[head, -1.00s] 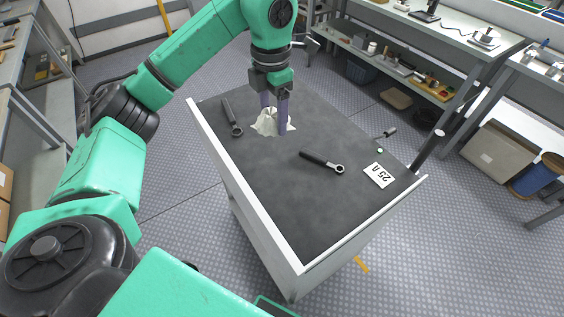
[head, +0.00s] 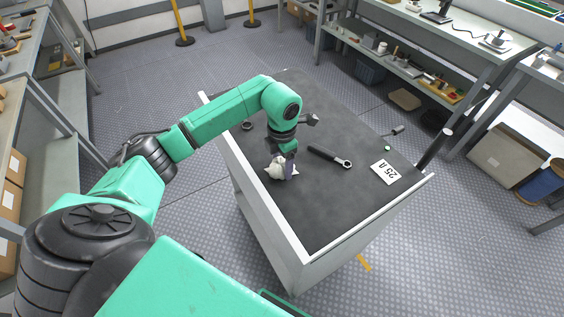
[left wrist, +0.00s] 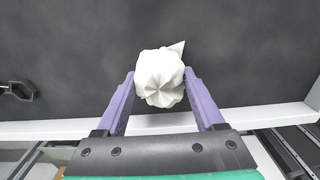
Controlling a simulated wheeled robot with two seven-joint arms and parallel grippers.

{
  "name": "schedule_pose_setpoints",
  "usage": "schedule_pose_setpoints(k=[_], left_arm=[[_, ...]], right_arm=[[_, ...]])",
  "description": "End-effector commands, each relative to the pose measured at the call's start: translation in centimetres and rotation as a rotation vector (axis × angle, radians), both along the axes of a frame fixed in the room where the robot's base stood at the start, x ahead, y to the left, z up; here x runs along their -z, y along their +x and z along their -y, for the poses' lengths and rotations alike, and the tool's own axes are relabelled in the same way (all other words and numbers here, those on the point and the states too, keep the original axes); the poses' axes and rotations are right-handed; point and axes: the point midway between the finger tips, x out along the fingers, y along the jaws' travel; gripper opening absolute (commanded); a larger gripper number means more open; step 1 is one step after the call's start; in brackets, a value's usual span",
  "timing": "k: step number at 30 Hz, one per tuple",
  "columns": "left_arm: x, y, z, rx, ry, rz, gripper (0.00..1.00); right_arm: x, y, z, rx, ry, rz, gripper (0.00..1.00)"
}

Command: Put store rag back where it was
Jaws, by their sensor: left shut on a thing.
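The white rag (head: 277,169) is bunched up over the left part of the dark cart top (head: 330,210). It also shows in the left wrist view (left wrist: 160,78) as a crumpled ball. My left gripper (head: 288,170) is shut on the rag, with a purple finger on each side of it (left wrist: 159,84). I cannot tell whether the rag touches the cart top. My right gripper is in neither view.
A wrench (head: 329,156) lies right of the gripper. Another wrench's ring end (head: 247,126) shows behind my arm. A "25 A" card (head: 385,172) and small parts lie at the right. A raised pale edge (head: 250,185) borders the cart. The front area is bare.

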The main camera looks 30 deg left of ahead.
Motion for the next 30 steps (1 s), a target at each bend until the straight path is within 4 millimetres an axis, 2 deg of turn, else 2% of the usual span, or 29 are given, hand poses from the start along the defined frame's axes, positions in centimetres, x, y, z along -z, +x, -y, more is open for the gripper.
schedule_pose_setpoints(k=[1, 2, 3, 4, 11, 16, 20, 27, 30], left_arm=[[0.3, 0.0, 0.0, 0.0, 0.0, 0.0, 0.18], [0.1, 0.0, 0.0, 0.0, 0.0, 0.0, 0.82], [0.1, 0.0, 0.0, 0.0, 0.0, 0.0, 0.97], [0.1, 0.0, 0.0, 0.0, 0.0, 0.0, 1.0], [0.0, 0.0, 0.0, -0.001, 0.0, 0.0, 1.0], [-1.3, 0.1, 0.0, -0.002, 0.0, 0.004, 1.0], [-4.1, 0.2, 0.0, 0.0, 0.0, 0.006, 1.0], [-10.4, 0.1, 0.0, -0.001, 0.0, 0.004, 1.0], [-11.7, 0.1, 0.0, -0.002, 0.0, 0.001, 1.0]], right_arm=[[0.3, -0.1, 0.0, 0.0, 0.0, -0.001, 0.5], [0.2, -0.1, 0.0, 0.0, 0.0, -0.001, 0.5], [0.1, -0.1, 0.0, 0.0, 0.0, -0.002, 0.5], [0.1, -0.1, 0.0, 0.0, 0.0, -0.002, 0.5], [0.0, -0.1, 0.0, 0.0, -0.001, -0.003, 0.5], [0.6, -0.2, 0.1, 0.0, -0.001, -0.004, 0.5], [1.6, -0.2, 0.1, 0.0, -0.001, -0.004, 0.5], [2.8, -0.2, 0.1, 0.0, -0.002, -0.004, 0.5], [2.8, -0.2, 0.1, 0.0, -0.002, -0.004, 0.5]])
